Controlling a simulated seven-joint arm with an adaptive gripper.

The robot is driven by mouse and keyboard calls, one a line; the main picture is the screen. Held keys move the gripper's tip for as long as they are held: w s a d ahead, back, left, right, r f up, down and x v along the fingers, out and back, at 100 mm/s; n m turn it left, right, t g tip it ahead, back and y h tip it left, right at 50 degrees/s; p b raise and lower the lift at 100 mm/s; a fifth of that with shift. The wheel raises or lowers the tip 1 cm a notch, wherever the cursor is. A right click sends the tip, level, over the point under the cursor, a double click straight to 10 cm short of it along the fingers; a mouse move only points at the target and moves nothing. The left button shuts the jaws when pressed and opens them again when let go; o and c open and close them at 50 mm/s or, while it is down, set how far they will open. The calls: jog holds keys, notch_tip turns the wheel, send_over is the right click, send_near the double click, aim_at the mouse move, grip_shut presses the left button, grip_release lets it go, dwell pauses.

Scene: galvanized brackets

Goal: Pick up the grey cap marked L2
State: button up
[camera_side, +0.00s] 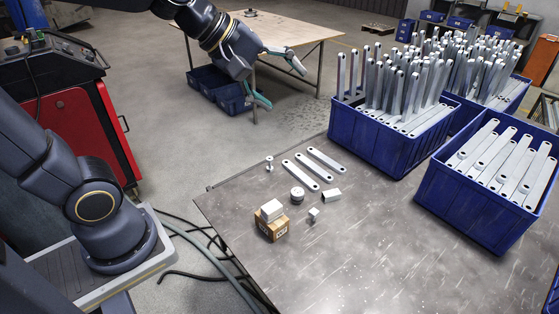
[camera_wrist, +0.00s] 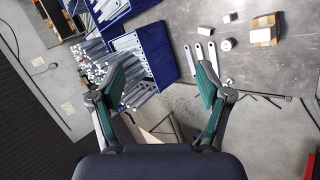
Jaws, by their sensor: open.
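A round, short grey piece (camera_side: 297,194) stands on the dark metal table and looks like the cap. I cannot read any L2 marking on it. It also shows in the wrist view (camera_wrist: 227,44), right of my right-hand finger. My gripper (camera_side: 282,86) is open and empty, high up and beyond the table's far left edge. In the wrist view its two green-padded fingers (camera_wrist: 160,68) are spread wide with nothing between them. The cap is well apart from my gripper.
Blue bins (camera_side: 385,150) of brackets stand right. The table front is clear.

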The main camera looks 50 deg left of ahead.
jog(key=w+a+f+n, duration=0.3)
jog(key=w+f+n, duration=0.2)
jog(key=w+n, duration=0.25)
jog(key=n+g+y, duration=0.2)
jog(key=n, duration=0.7)
send_over(296, 192)
jog(key=s, duration=0.2)
notch_tip(296, 192, down, 20)
jog(key=r, duration=0.1)
notch_tip(296, 192, down, 8)
jog(key=s+a+g, duration=0.2)
jog(key=s, duration=0.1)
jog(key=shift+n, duration=0.35)
jog(key=x, duration=1.1)
jog(key=shift+s+f, duration=0.1)
jog(key=shift+f, duration=0.1)
jog(key=x, duration=0.5)
jog(key=shift+s+d+f, duration=0.15)
jog(key=shift+f, duration=0.35)
jog(key=c, duration=1.3)
